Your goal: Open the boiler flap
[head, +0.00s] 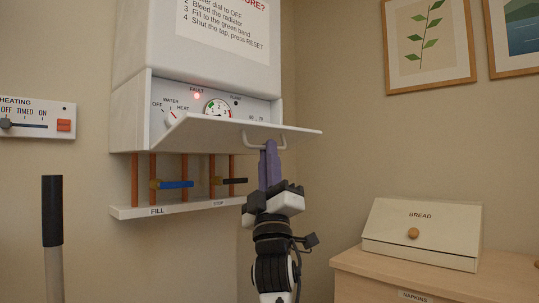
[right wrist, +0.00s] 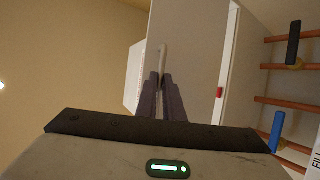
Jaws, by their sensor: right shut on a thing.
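The boiler flap (head: 235,128) is swung down and out from the white boiler (head: 210,50), sticking out toward me at a slight tilt. The panel behind it shows a lit red fault light, a dial and a gauge. The flap's pale bar handle (head: 283,141) is near its right front edge. My right gripper (head: 269,146) reaches up from below with its purple fingers shut on this handle. In the right wrist view the fingers (right wrist: 162,82) close around the handle (right wrist: 163,55) against the flap's face (right wrist: 195,55). My left gripper is in neither view.
Below the boiler are copper pipes, a blue tap lever (head: 176,184), a black lever (head: 235,181) and a labelled shelf (head: 180,208). A bread box (head: 425,246) stands on a wooden cabinet at right. A heating control (head: 35,120) and a dark-topped post (head: 52,215) are at left.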

